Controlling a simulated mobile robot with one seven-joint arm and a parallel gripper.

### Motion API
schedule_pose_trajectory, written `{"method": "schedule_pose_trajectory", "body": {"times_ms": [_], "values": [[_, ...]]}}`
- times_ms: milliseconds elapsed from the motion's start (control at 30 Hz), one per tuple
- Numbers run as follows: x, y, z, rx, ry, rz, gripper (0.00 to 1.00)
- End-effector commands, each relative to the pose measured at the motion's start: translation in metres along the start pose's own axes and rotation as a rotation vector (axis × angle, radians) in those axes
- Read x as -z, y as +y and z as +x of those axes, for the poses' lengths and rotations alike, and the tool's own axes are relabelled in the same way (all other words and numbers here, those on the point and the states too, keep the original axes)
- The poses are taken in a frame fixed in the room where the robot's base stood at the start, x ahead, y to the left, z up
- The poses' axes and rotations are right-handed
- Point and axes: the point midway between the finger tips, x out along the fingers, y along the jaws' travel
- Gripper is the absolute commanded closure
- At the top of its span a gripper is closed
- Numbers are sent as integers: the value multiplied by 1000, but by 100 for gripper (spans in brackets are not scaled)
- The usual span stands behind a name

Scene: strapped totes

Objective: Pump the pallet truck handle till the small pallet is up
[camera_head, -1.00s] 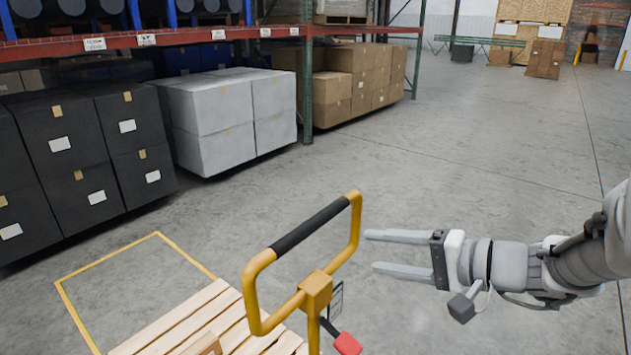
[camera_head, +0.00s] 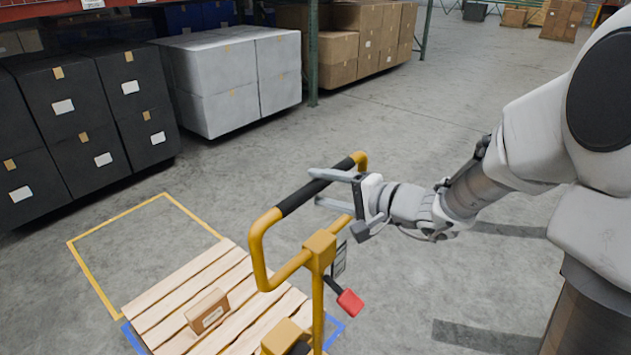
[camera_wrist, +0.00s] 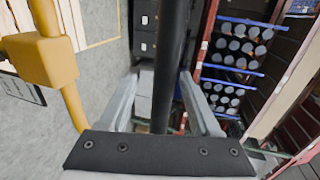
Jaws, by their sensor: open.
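The yellow pallet truck handle (camera_head: 320,246) is a loop with a black grip bar (camera_head: 305,194) across its top and a red lever (camera_head: 349,302) below it. My gripper (camera_head: 318,187) is open at the right part of the bar. In the wrist view the black bar (camera_wrist: 168,70) runs between the two spread fingers (camera_wrist: 158,95), and I cannot tell whether they touch it. The small wooden pallet (camera_head: 186,284) lies low behind the handle with a brown box (camera_head: 207,311) on it. The truck's forks are hidden.
A yellow floor outline (camera_head: 102,285) lies beyond the pallet, with blue marks (camera_head: 132,338) at the pallet's corners. Black boxes (camera_head: 82,105), white boxes (camera_head: 237,85) and brown cartons (camera_head: 345,48) line the racking. The floor at right is open.

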Motion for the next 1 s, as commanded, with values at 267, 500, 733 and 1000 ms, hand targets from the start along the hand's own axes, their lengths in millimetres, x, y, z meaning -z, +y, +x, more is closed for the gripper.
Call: {"method": "schedule_pose_trajectory", "body": {"times_ms": [267, 500, 733, 1000], "values": [[0, 0, 22, -1, 0, 1, 36], [0, 0, 23, 0, 0, 0, 36], [0, 0, 23, -1, 0, 0, 74], [0, 4, 23, -7, 0, 3, 100]]}}
